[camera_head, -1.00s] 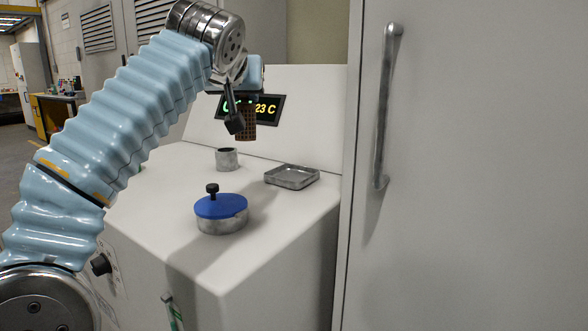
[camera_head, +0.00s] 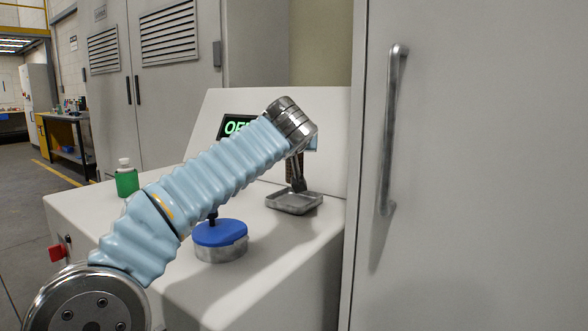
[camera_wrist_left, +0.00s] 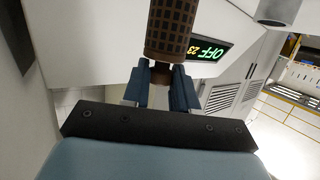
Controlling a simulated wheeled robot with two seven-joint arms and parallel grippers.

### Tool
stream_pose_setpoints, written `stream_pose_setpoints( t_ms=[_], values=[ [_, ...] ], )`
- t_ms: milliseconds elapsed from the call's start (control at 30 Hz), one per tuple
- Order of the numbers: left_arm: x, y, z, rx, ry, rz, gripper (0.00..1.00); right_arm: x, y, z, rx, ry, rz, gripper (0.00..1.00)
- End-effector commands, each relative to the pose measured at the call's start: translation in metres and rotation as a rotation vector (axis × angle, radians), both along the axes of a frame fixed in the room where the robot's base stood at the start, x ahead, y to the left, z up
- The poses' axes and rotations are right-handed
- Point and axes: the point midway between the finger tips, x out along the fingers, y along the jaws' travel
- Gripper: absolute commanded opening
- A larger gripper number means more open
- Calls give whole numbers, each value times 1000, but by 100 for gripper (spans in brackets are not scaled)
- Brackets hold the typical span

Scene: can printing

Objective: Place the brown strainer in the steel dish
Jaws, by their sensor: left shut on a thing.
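The brown strainer (camera_wrist_left: 172,27), a perforated cylinder, is held in my left gripper (camera_wrist_left: 168,78), which is shut on its narrow end. In the head view the strainer (camera_head: 291,167) is mostly hidden behind the wrist and fingers. The left gripper (camera_head: 298,187) points down over the steel dish (camera_head: 298,207), a shallow square tray on the white machine top. Whether the strainer touches the dish cannot be told. The dish is not seen in the left wrist view. My right gripper is not in view.
A round metal pot with a blue lid (camera_head: 220,233) stands nearer on the white machine (camera_head: 270,265), below my forearm. A green bottle (camera_head: 126,178) stands at the left. A tall cabinet with a long handle (camera_head: 390,130) closes off the right side.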

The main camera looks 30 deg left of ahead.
Motion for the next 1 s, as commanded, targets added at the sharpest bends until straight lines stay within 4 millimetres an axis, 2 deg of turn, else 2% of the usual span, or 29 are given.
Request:
stream_pose_setpoints(
  t_ms=[33,300,467,900,933,1000],
  values=[
    [5,4,-8,0,2,2,0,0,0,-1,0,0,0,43],
    [21,14,-32,1,4,0,0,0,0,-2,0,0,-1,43],
    [20,13,-55,0,1,0,0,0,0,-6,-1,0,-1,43],
    [20,12,-63,0,0,-1,0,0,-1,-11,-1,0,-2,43],
    [20,12,-62,0,0,-1,30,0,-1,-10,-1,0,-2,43],
    [20,12,-61,-1,1,-1,41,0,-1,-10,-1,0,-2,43]
  ],
)
